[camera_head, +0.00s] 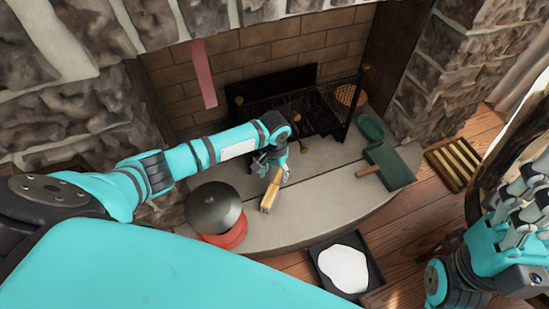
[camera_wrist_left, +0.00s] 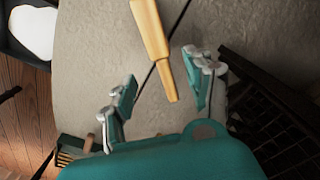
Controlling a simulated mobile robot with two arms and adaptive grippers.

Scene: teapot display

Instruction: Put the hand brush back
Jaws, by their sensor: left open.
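The hand brush (camera_head: 269,197), with a pale yellow-wood body, lies on the grey stone hearth. My left gripper (camera_head: 271,168) is over its handle end. In the left wrist view the brush (camera_wrist_left: 152,42) comes in from the top, and its narrow handle end lies between the two spread fingers of my left gripper (camera_wrist_left: 160,90). The left gripper is open, with gaps visible between handle and fingers. The bristles cannot be made out. My right gripper (camera_head: 515,212) is at the right edge, far from the brush; its opening is unclear.
A dark-lidded red pot (camera_head: 215,211) stands left of the brush. A green dustpan (camera_head: 390,167) with a wooden handle lies to the right. A black tray (camera_head: 373,269) with something white is on the wooden floor. A dark grate (camera_head: 290,100) stands behind. Hearth between brush and dustpan is clear.

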